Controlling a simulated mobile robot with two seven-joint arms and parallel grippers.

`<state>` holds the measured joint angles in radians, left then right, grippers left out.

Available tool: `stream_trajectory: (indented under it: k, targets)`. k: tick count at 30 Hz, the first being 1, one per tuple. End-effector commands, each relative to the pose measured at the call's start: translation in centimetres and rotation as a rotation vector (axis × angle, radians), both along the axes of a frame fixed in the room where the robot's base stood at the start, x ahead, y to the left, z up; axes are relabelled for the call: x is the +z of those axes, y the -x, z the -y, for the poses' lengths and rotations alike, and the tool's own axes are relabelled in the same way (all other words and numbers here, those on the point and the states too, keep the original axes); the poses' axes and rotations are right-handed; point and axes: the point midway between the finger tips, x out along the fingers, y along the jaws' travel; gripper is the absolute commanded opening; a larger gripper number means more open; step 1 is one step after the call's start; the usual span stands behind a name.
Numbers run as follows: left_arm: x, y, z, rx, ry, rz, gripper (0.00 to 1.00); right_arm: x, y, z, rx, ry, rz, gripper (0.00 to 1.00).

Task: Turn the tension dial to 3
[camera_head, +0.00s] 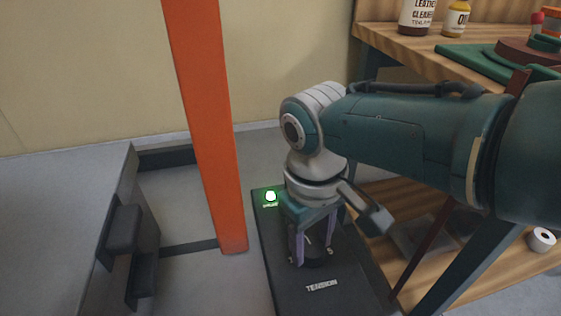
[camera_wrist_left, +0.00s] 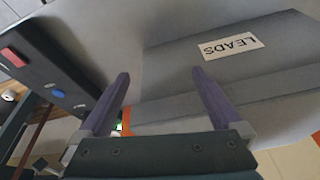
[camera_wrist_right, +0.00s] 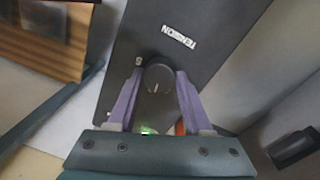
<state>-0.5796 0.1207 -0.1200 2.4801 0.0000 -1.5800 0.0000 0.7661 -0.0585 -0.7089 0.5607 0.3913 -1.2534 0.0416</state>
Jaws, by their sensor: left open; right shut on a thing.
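The tension dial (camera_wrist_right: 158,80) is a round black knob with a light pointer line, on a dark box (camera_head: 326,287) marked TENSION. My right gripper (camera_wrist_right: 158,78) is shut on the dial from above, with one purple finger on each side of it. In the head view my right gripper (camera_head: 312,258) mostly covers the dial. Most of the dial's numbers are hidden or too small to read. A green light (camera_head: 271,196) glows on the same box.
An orange post (camera_head: 205,130) stands left of the box. A wooden shelf unit (camera_head: 460,50) with bottles stands at the right, with a white roll (camera_head: 541,239) on its lower board. A grey cabinet (camera_head: 60,220) is at the left.

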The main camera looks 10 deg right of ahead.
Motion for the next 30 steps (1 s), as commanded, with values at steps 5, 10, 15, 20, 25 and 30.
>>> stream_trajectory:
  k: [5, 10, 15, 20, 25, 30]
  targets:
    - [-0.02, 0.00, 0.14, 0.004, 0.005, 0.000, 1.00, 0.06, -0.03, -0.09, -0.093, -0.002, -0.001, 0.00]
    - [-0.03, 0.00, 0.16, 0.004, 0.007, 0.000, 1.00, 0.08, -0.06, -0.07, -0.148, -0.001, 0.000, 0.00]
    - [-0.04, 0.00, 0.15, 0.004, 0.006, 0.000, 1.00, 0.08, -0.08, -0.04, -0.173, 0.000, 0.001, 0.00]
    - [-0.04, 0.01, 0.13, 0.004, 0.005, -0.001, 1.00, 0.09, -0.10, -0.03, -0.179, 0.000, 0.001, 0.00]
    - [-0.05, 0.02, 0.02, 0.000, 0.000, 0.000, 1.00, 0.10, -0.11, -0.03, -0.178, 0.000, 0.001, 0.00]
    - [-0.06, 0.02, -0.09, -0.002, -0.003, -0.001, 1.00, 0.10, -0.11, -0.03, -0.177, 0.000, 0.001, 0.61]
